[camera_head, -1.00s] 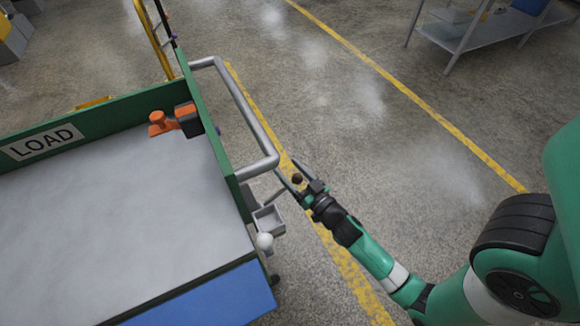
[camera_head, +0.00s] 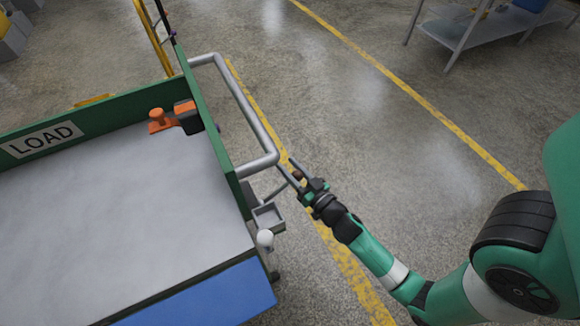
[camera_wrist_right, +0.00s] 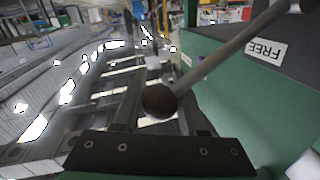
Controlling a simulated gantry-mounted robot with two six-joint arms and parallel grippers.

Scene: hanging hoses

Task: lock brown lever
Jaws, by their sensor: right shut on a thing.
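The brown lever is a thin grey metal rod with a dark brown ball knob, seen beside the cart's corner in the head view (camera_head: 297,175). In the right wrist view the knob (camera_wrist_right: 160,101) is near the middle, and its rod (camera_wrist_right: 225,53) runs to the upper right. My right gripper (camera_head: 291,172) has its fingers on either side of the knob and is shut on it. The fingers partly hide the knob in the head view. My left gripper is not in view.
The green cart with a LOAD label (camera_head: 41,140) fills the left. Its grey tube handle (camera_head: 248,110) passes just beyond my right gripper. A white ball knob (camera_head: 264,238) and a small grey tray (camera_head: 268,217) are nearby. An upside-down FREE label (camera_wrist_right: 266,51) shows by the rod.

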